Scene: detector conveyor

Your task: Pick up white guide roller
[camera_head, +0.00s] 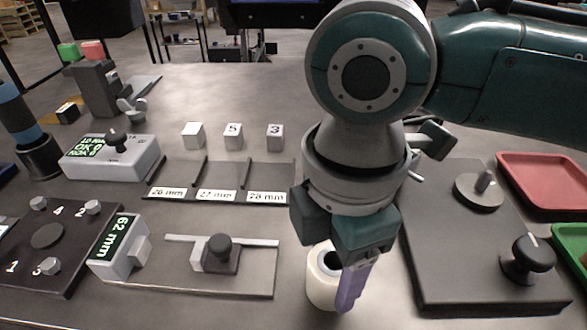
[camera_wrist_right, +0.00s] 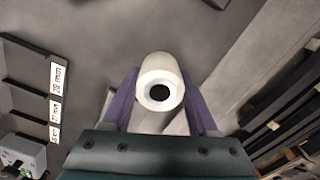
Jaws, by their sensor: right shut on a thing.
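The white guide roller (camera_head: 322,279) is a short white cylinder with a dark hole in its end. In the head view it is at the bottom middle, partly hidden by my right gripper (camera_head: 345,285). In the right wrist view the roller (camera_wrist_right: 160,82) sits between the purple fingers of my right gripper (camera_wrist_right: 160,105), which is shut on it. I cannot tell whether the roller touches the table. My left gripper is not in view.
A dark plate with a black knob (camera_head: 527,258) is at the right, near a red tray (camera_head: 543,182). A slotted rack with mm labels (camera_head: 216,196) and a sliding gauge (camera_head: 218,255) are to the left. Small numbered cubes (camera_head: 233,136) stand behind the rack.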

